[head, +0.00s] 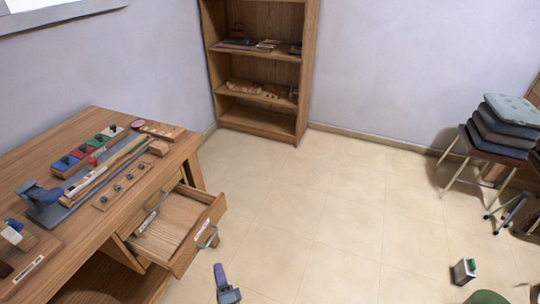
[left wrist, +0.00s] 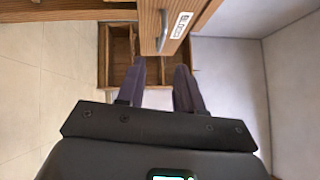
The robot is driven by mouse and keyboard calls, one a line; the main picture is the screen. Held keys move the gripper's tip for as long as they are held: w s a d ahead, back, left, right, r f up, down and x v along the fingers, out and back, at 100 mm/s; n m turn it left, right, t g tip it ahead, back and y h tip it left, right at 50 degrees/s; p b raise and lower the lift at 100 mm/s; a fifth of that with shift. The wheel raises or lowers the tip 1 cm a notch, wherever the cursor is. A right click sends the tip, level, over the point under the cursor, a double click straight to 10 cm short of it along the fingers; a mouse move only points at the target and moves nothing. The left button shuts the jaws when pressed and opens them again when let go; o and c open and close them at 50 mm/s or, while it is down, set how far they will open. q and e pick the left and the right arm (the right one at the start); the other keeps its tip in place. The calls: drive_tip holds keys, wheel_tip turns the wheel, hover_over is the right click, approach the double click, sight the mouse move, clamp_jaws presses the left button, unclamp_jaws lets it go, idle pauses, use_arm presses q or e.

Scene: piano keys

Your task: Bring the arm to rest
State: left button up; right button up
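My left gripper (head: 222,275) shows at the bottom of the head view, to the right of the desk (head: 92,118) and in front of its open drawer (head: 185,225). In the left wrist view its two dark fingers (left wrist: 160,70) stand apart with nothing between them, so it is open and empty. Its tips point toward wooden furniture with compartments (left wrist: 120,48) and a labelled wooden panel (left wrist: 152,22). I cannot tell how far the tips are from it. The drawer has a metal handle (head: 207,237). My right gripper does not show in either view.
On the desk lie a row of coloured blocks (head: 85,152), long wooden strips (head: 108,168) and a blue tool (head: 40,194). A bookcase (head: 258,115) stands at the back wall. Stacked cushions on a stool (head: 505,125) are at the right. The middle floor is clear.

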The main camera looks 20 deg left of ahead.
use_arm(q)
drive_tip(key=s+a+r+n+g+h+p, duration=0.2)
drive_tip(key=s+a+r+h+p, duration=0.3)
drive_tip(key=s+r+p, duration=0.6)
drive_tip(key=d+r+n+g+h+p, duration=0.3)
drive_tip(key=d+r+h+p, duration=0.3)
drive_tip(key=r, duration=0.5)
drive_tip(key=s+d+r+n+g+h+b, duration=0.1)
drive_tip(key=s+d+r+n+g, duration=0.15)
drive_tip(key=s, duration=0.25)
drive_tip(key=s+d+r+n+g+h, duration=0.1)
drive_tip(key=s+d+g, duration=0.2)
drive_tip(key=s+g, duration=0.15)
wheel_tip(320, 180, up, 38)
drive_tip(key=s+n+p, duration=0.1)
drive_tip(key=p, duration=3.7)
wheel_tip(320, 180, down, 72)
drive_tip(key=b, duration=7.1)
drive_tip(key=shift+r+t, duration=0.2)
drive_tip(key=shift+t, duration=0.2)
drive_tip(key=shift+a+r, duration=0.1)
